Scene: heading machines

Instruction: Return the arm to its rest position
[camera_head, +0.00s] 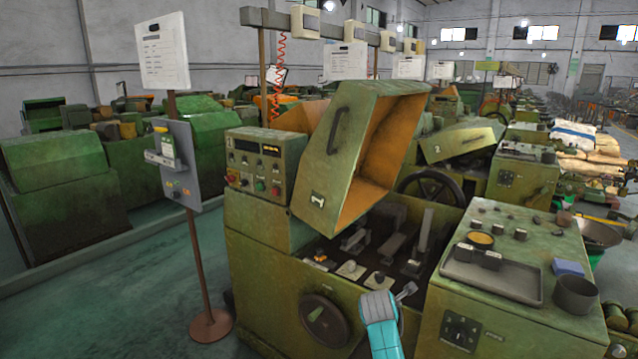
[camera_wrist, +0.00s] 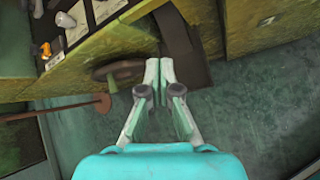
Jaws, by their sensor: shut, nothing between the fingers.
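My gripper (camera_head: 408,289) is at the end of my teal arm (camera_head: 381,325), in front of the open green heading machine (camera_head: 263,262). It also shows in the wrist view (camera_wrist: 158,68), with its two fingers together and nothing between them. In that view it points down past the machine's front side, with green floor and a handwheel (camera_wrist: 118,71) below and beyond it. The head view does not show clearly how far the gripper is from the machine. The rest of my arm is cut off by the lower edge of the head view.
The machine's hood (camera_head: 342,150) is raised. A handwheel (camera_head: 325,320) sticks out of its front. A right-hand cabinet top holds a grey tray (camera_head: 500,280), a dark cup (camera_head: 575,294) and a blue block (camera_head: 568,267). A sign stand (camera_head: 203,275) stands left, with clear floor (camera_head: 120,290) beside it.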

